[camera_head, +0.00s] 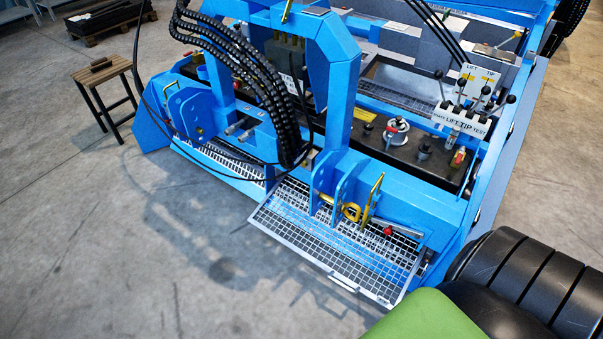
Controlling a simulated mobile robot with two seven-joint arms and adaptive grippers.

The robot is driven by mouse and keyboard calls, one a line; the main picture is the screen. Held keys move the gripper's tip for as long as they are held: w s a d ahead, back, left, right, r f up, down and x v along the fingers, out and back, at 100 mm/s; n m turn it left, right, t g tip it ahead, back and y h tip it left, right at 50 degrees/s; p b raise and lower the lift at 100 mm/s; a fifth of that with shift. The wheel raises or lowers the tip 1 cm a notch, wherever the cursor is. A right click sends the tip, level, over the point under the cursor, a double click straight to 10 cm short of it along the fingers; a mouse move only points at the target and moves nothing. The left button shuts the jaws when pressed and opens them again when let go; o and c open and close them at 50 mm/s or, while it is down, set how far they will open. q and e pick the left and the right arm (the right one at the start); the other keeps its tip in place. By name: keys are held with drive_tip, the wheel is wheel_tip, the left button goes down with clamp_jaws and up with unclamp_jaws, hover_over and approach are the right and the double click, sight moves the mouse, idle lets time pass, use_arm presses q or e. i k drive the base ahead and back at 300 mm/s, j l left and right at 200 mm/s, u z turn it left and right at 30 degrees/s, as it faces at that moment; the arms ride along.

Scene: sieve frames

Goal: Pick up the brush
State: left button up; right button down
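A small dark block-shaped object, seemingly the brush (100,64), lies on the wooden seat of a stool (102,72) at the upper left. It is too small to make out bristles. Neither my left nor my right gripper shows in the head view.
A large blue machine (340,80) with black hoses (232,50) and levers fills the middle. A metal mesh tray (345,245) juts from its front. Green and black rounded parts (430,315) fill the lower right corner. Concrete floor (90,240) is open at left. A pallet (110,22) lies behind.

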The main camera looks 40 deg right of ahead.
sight(95, 66)
drive_tip(key=i+j+u, duration=0.25)
drive_tip(key=i, duration=0.25)
drive_tip(key=i+u, duration=0.35)
drive_tip(key=i, duration=3)
drive_tip(key=i+z, duration=0.15)
drive_tip(key=i, duration=0.25)
drive_tip(key=i+j+z, duration=0.2)
drive_tip(key=i, duration=0.25)
drive_tip(key=i+z, duration=0.15)
drive_tip(key=i, duration=0.25)
drive_tip(key=i+j+z, duration=0.15)
drive_tip(key=i, duration=0.25)
drive_tip(key=i+j+z, duration=1.1)
drive_tip(key=j+z, duration=0.15)
drive_tip(key=j, duration=0.15)
